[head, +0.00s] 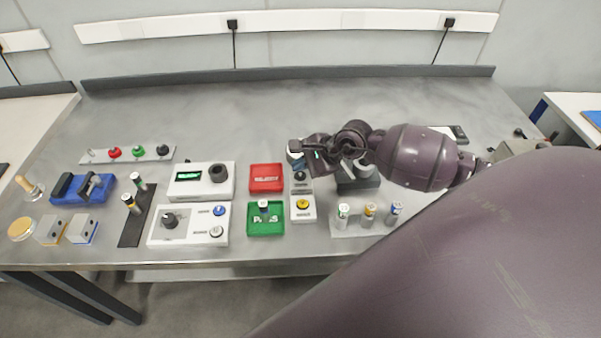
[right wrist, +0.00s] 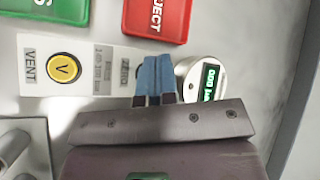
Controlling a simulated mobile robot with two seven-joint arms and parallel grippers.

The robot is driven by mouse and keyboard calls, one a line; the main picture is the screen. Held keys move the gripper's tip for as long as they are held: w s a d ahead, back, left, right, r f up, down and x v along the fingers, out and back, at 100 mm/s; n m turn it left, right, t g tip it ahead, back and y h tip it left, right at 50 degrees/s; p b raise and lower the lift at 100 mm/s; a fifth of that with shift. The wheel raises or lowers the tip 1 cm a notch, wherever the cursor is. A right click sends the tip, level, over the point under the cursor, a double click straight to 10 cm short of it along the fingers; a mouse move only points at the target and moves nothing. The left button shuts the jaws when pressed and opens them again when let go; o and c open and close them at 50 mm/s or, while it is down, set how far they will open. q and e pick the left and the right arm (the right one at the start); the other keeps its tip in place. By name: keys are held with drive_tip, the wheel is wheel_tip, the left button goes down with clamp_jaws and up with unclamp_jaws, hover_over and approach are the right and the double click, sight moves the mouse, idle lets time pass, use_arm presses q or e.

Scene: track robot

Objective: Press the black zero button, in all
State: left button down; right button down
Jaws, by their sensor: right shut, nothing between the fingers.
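The black zero button (head: 300,176) sits on a small light panel (head: 300,187), behind the yellow vent button (head: 303,204). My right gripper (head: 299,163) is right over the black button with its fingers pointing down. The yellow vent button also shows in the wrist view (right wrist: 64,68). My left gripper is not in view.
A round gauge with a green display (right wrist: 207,82) stands close to the fingers. A red reject tray (head: 266,172) and a green tray (head: 265,226) are to the left. A rack of vials (head: 356,231) stands at the front right. The table's back is clear.

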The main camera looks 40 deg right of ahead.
sight(301, 176)
drive_tip(key=shift+r, duration=0.1)
drive_tip(key=shift+r+p, duration=1.3)
drive_tip(key=shift+r, duration=0.6)
drive_tip(key=shift+r+p, duration=0.35)
drive_tip(key=shift+r, duration=0.2)
